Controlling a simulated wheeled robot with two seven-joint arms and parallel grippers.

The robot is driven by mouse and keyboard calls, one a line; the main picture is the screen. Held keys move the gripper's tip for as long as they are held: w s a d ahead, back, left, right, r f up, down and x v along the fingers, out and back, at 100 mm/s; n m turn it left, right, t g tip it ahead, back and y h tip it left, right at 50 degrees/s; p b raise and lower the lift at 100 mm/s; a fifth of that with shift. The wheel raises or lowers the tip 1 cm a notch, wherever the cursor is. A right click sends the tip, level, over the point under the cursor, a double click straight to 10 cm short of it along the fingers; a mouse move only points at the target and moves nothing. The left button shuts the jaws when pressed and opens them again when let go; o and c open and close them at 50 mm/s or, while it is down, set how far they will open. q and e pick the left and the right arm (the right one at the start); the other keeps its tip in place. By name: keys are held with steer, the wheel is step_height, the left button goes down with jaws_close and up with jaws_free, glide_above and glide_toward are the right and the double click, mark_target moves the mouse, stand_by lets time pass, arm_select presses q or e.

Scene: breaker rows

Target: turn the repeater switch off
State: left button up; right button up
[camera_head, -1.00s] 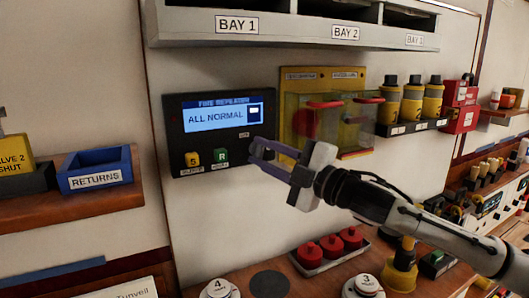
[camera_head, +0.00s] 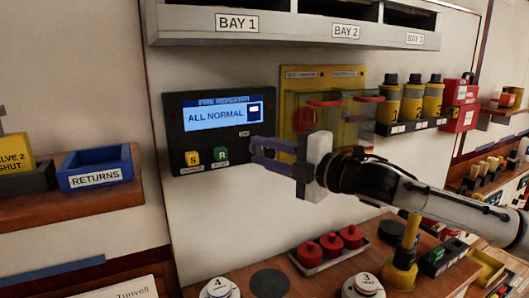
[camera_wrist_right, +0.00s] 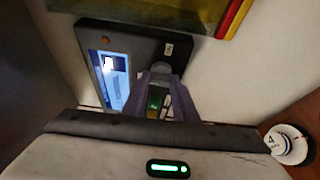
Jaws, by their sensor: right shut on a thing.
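The fire repeater panel (camera_head: 180,128) is a black box on the wall with a blue screen (camera_head: 213,115) reading ALL NORMAL. A yellow S button (camera_head: 193,158) and a green R button (camera_head: 221,155) sit along its lower edge. My right gripper (camera_head: 256,149) is at the panel's lower right, just under a small pale label (camera_head: 243,134), shut on the repeater switch. In the right wrist view the fingertips (camera_wrist_right: 161,73) meet the panel face below the label. My left gripper is not in view.
Clear covers on a yellow board (camera_head: 348,78) stand just right of the panel, close to my right gripper. A shelf labelled BAY 1 (camera_head: 236,23) overhangs above. Red knobs (camera_head: 330,245) in a tray and white round pieces are on the bench below.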

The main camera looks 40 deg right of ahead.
steer(key=o, duration=1)
steer(key=shift+s+d, duration=0.15)
steer(key=shift+s, duration=1.6)
steer(key=shift+s+d, duration=0.15)
steer(key=shift+s, duration=1.55)
steer(key=shift+s+d, duration=0.15)
steer(key=shift+s, duration=1.6)
